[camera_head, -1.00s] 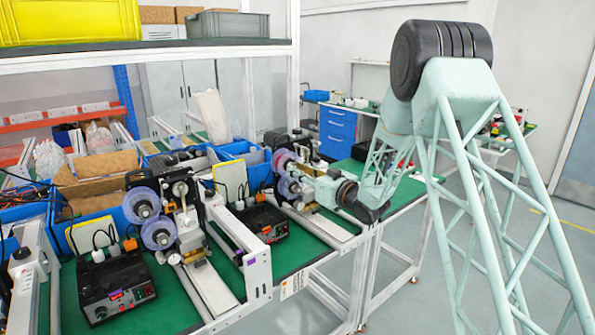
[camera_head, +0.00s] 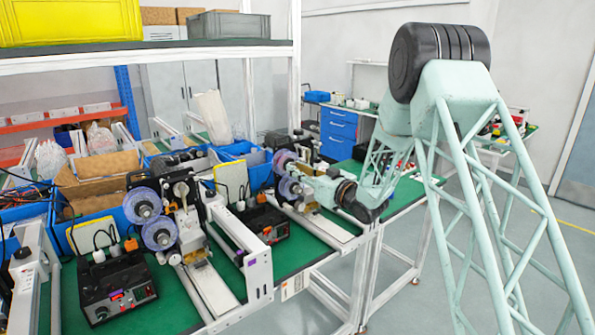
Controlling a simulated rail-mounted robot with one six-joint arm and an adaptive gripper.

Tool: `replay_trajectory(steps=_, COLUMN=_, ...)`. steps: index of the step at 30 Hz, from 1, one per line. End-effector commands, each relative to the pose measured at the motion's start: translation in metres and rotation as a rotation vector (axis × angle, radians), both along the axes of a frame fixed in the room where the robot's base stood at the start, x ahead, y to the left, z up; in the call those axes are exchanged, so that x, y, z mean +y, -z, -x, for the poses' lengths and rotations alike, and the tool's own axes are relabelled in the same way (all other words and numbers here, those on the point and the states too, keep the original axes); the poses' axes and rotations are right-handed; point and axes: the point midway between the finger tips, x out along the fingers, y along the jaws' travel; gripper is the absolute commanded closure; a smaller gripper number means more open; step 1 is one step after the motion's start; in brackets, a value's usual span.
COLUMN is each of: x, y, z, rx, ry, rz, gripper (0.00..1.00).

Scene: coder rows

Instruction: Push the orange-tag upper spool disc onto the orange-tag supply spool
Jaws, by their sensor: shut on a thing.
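The upper spool disc (camera_head: 282,159) is a small translucent purple disc on the far coder, right of centre. The supply spool below it (camera_head: 287,187) is a similar translucent disc. My gripper (camera_head: 303,172) reaches in from the right and is shut on the upper disc at its hub side. The jaws are small and partly hidden among the machine parts. I cannot tell how far the disc sits on its shaft. No orange tag can be read on either disc at this size.
A nearer coder carries two similar discs (camera_head: 142,205) at left. A black control box (camera_head: 116,287) stands in front of it, and another box (camera_head: 264,223) by the far coder. White rails (camera_head: 258,272) edge the green bench. Blue bins (camera_head: 90,233) stand behind.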

Motion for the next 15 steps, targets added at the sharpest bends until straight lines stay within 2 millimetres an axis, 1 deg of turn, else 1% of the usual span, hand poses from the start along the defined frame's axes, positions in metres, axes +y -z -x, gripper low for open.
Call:
replay_trajectory(steps=13, x=0.0020, y=-0.0001, z=-0.0021, rx=0.000, ry=0.000, rz=0.000, gripper=0.94)
replay_trajectory(steps=14, x=0.0020, y=-0.0001, z=-0.0021, rx=0.000, ry=0.000, rz=0.000, gripper=0.79)
replay_trajectory(steps=15, x=0.0020, y=-0.0001, z=-0.0021, rx=0.000, ry=0.000, rz=0.000, gripper=0.75)
